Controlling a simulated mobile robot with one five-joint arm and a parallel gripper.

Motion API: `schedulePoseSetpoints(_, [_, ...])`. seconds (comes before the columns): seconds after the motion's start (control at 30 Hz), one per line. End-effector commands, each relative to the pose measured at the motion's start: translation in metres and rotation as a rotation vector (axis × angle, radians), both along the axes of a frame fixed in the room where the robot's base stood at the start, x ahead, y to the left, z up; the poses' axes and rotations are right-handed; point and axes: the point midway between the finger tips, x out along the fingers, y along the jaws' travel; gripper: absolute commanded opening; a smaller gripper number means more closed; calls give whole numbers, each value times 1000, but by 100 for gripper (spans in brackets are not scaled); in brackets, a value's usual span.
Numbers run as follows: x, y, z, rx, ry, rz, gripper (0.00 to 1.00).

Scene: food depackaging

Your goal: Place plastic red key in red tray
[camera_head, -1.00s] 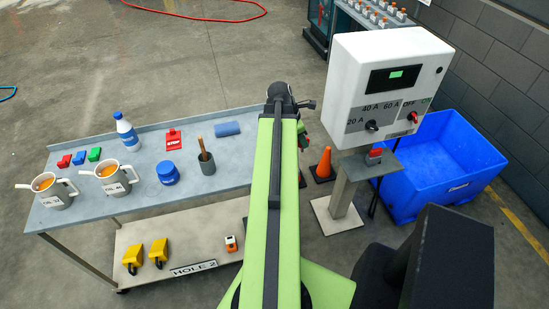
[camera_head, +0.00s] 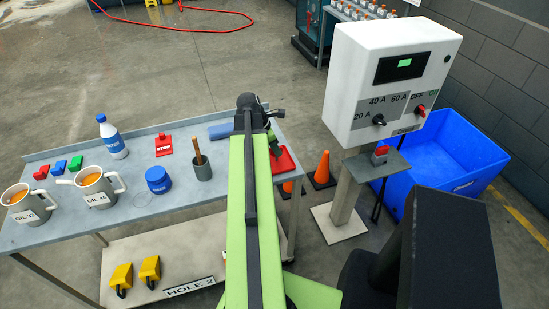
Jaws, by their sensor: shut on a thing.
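The red tray (camera_head: 288,161) lies at the right end of the grey table, partly hidden behind my arm. My gripper (camera_head: 275,146) is at the far end of my green arm, just above or beside the tray's back left part. It is seen from behind and small, and its fingertips are mostly hidden. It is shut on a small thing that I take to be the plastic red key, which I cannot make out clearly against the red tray. I cannot tell whether it touches the tray.
The grey table (camera_head: 120,215) also bears oil jugs (camera_head: 97,187), a blue-white bottle (camera_head: 112,137), a red STOP tag (camera_head: 164,146), a blue jar (camera_head: 158,180) and a grey cup (camera_head: 202,168). A white switch box (camera_head: 365,75), orange cones (camera_head: 323,170) and a blue bin (camera_head: 455,150) stand right.

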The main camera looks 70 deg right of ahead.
Motion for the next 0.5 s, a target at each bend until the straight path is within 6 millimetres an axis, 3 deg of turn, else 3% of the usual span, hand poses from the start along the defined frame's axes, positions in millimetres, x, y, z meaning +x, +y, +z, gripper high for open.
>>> schedulePoseSetpoints(0.37, [-8,-5,-7,-1,0,-15,0])
schedulePoseSetpoints(0.4, [-9,-5,-6,0,0,-15,14])
schedulePoseSetpoints(0.5, [-9,-5,-5,0,0,-16,28])
